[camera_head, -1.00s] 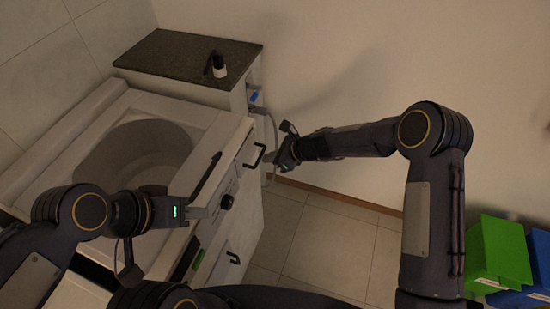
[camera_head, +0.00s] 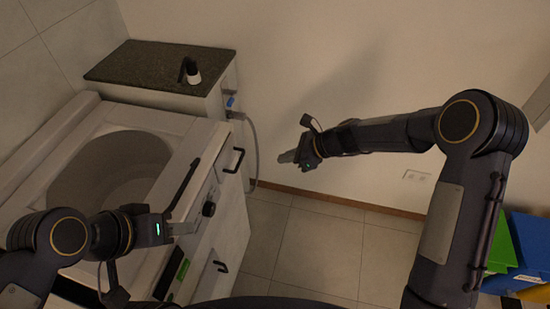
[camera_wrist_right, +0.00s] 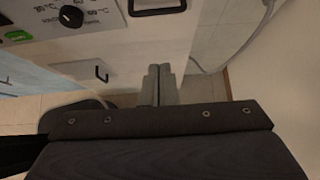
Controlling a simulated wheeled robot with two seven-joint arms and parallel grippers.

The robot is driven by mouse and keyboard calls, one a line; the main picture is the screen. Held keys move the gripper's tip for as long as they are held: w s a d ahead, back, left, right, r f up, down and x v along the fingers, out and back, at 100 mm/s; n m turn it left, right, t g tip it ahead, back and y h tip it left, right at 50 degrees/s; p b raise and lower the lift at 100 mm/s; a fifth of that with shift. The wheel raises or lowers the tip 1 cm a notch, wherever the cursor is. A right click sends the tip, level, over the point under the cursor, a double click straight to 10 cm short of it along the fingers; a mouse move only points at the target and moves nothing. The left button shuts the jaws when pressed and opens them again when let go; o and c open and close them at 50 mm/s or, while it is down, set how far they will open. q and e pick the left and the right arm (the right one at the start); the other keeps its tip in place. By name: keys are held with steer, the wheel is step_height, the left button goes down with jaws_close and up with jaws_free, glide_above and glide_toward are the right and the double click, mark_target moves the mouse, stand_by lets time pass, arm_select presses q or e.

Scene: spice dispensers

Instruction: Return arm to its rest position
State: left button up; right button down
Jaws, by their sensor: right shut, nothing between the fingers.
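My right gripper (camera_head: 287,157) is shut and empty, in the air to the right of the cabinet, clear of its handles. In the right wrist view the two fingers (camera_wrist_right: 159,84) lie together with nothing between them. The right arm reaches in from the right with its elbow raised. My left gripper (camera_head: 186,228) is over the front edge of the white top-loading machine (camera_head: 178,136), near the black knob and bar handle. Its fingertips are too small to tell whether they are open or shut.
A dark-topped counter (camera_head: 150,65) carries a small black-and-white bottle (camera_head: 193,75). The cabinet has black handles (camera_head: 234,160). A grey hose (camera_head: 254,150) hangs beside it. Green (camera_head: 499,250) and blue bins (camera_head: 527,245) stand at lower right. Tiled floor (camera_head: 310,245) between is clear.

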steer(key=shift+d+r, duration=0.15)
steer(key=shift+d, duration=0.05)
steer(key=s+d+r+n+t+h, duration=0.1)
steer(key=s+d+r+n+h, duration=0.1)
steer(key=s+d+r+n, duration=1)
steer(key=s+d+r+n+t+h, duration=0.1)
steer(key=s+d+n+h, duration=0.1)
steer(key=s, duration=0.7)
steer(key=s+d+r+n+t+h, duration=0.1)
steer(key=s+d+n, duration=0.3)
steer(key=s, duration=0.5)
steer(key=d+h, duration=0.1)
steer(key=d, duration=0.1)
steer(key=shift+s+d+n+t, duration=0.2)
steer(key=shift+d+n+t, duration=0.1)
